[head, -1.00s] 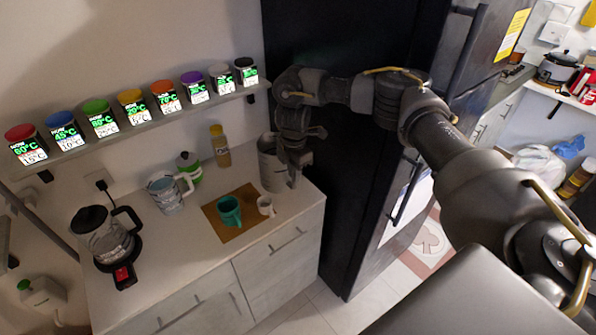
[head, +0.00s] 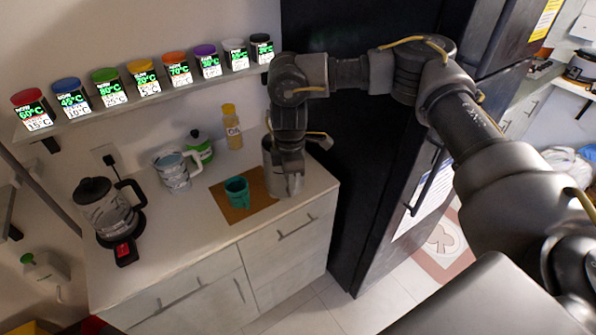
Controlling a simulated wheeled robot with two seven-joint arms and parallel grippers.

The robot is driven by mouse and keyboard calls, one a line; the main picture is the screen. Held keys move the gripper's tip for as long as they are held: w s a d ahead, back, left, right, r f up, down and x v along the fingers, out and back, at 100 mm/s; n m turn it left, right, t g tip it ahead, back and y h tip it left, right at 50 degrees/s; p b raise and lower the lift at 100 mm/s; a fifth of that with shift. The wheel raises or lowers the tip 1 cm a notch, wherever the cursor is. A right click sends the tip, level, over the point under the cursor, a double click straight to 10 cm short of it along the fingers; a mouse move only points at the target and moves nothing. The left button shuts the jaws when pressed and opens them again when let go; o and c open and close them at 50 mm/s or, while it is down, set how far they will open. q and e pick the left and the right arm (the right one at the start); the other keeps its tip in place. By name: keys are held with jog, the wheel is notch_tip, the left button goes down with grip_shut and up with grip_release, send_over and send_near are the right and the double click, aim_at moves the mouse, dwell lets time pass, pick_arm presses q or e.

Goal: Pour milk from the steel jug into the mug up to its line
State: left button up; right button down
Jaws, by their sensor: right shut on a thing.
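The steel jug (head: 270,177) is a tall grey cylinder at the right end of the counter, beside the dark cabinet. My right gripper (head: 292,186) is shut at the jug's near side and covers much of it. The exact grip point is hidden. The jug looks upright; I cannot tell whether its base touches the counter. The teal mug (head: 237,191) stands upright on a brown mat (head: 233,212), left of the jug and apart from it. The mug's line and the milk are not visible. My left gripper is out of view.
A coffee pot (head: 106,212) is farther left.

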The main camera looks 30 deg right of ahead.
jog(key=s+a+f+m+b, duration=0.2)
jog(key=s+f+m+b, duration=0.2)
jog(key=s, duration=0.5)
jog(key=shift+s+a+b, duration=0.15)
jog(key=shift+a+b, duration=0.05)
jog(key=shift+b, duration=0.55)
jog(key=shift+a, duration=0.1)
